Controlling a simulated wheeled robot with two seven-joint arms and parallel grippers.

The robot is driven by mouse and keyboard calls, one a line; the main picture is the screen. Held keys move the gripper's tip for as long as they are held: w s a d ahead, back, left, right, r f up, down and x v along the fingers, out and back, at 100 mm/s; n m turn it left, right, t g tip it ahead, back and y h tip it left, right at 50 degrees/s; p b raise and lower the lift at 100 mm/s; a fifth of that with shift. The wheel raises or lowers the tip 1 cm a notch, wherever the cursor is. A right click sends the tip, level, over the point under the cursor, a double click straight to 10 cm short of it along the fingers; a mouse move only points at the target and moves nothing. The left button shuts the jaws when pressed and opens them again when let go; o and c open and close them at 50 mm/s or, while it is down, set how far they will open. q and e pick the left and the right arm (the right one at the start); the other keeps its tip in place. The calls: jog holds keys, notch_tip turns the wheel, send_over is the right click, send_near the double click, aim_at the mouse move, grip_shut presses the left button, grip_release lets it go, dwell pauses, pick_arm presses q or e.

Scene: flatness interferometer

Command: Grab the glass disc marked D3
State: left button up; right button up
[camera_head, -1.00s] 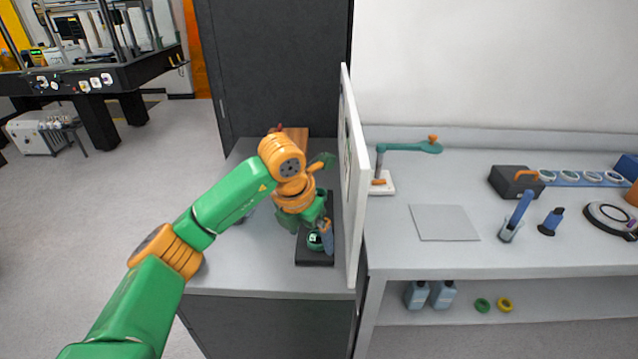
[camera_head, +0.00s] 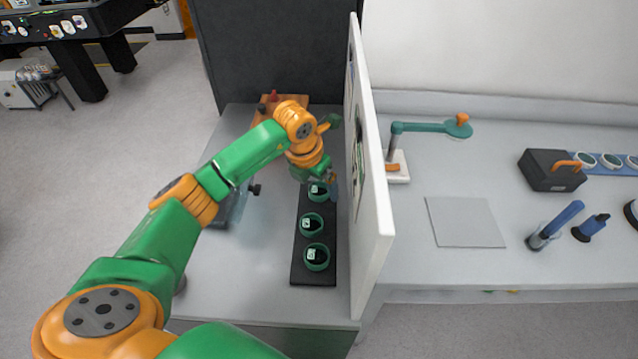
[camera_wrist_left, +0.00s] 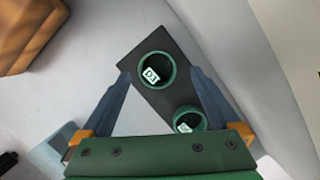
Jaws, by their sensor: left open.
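Three glass discs in green rings stand in a row on a black tray (camera_head: 299,272), left of the white upright panel. The far disc (camera_head: 318,191) is partly covered by my left gripper (camera_head: 323,184); the middle disc (camera_head: 312,225) and near disc (camera_head: 316,257) are clear. In the left wrist view, the far disc (camera_wrist_left: 157,70) has a white label that seems to read D3. The open blue fingers of the gripper (camera_wrist_left: 160,73) are on either side of it in the picture, apart from it. A second disc (camera_wrist_left: 189,120) shows nearer the palm, its label unreadable.
The white panel (camera_head: 368,160) rises close to the tray's right side. An orange-brown block (camera_head: 268,104) stands behind the tray, and a dark stand (camera_head: 230,210) to its left. Right of the panel are a lamp-like arm (camera_head: 430,128), a grey plate (camera_head: 465,222) and a dark box (camera_head: 550,170).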

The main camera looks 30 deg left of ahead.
pick_arm(q)
jog(key=shift+w+a+f, duration=0.15)
jog(key=shift+w+f, duration=0.35)
jog(key=shift+f, duration=0.35)
jog(key=shift+s+r, duration=0.15)
jog(key=c, duration=1.5)
